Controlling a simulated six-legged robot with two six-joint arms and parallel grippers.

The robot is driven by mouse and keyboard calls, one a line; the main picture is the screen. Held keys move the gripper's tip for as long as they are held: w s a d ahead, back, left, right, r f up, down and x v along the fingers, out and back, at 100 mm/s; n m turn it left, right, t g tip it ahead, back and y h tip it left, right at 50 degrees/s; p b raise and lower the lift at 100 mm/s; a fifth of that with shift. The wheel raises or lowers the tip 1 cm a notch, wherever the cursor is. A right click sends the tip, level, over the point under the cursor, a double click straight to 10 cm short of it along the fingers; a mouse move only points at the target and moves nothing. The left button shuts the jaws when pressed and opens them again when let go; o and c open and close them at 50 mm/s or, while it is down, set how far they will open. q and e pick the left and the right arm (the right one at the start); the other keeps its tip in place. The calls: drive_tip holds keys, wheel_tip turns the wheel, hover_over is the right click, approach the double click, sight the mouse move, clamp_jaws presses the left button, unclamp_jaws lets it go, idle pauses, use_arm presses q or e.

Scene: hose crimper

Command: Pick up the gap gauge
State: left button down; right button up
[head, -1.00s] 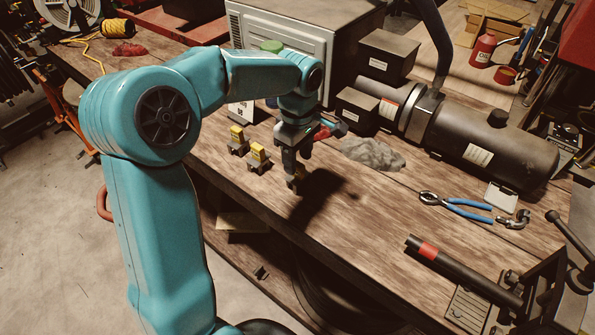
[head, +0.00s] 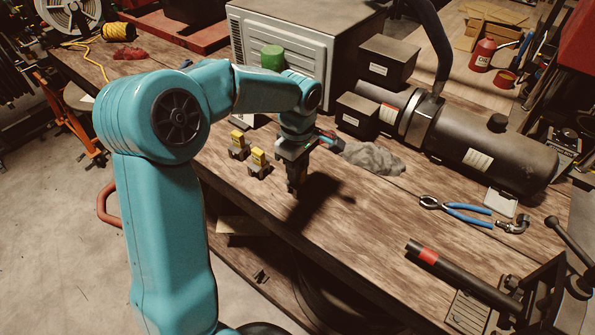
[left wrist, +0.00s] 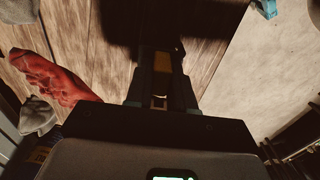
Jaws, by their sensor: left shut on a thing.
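My left gripper (head: 296,187) is low over the wooden bench, right of two small yellow-topped pieces on dark bases, one at the back (head: 239,143) and one nearer (head: 258,162). In the left wrist view its fingers (left wrist: 161,90) are closed around a small dark piece with a dull yellow-brown face (left wrist: 162,63), which looks like the gap gauge. The piece is mostly hidden between the fingers in the head view. I cannot tell whether it touches the bench. My right gripper is not in view.
A grey rag (head: 373,158) and a black cylinder machine (head: 470,148) lie to the right. Blue-handled pliers (head: 455,208) and a red-banded black tube (head: 455,272) are nearer the right. A grey cabinet (head: 285,40) stands behind. The bench front is clear.

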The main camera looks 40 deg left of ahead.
use_arm(q)
wheel_tip(320, 180, up, 20)
drive_tip(key=p, duration=0.1)
drive_tip(key=shift+s+f, duration=0.1)
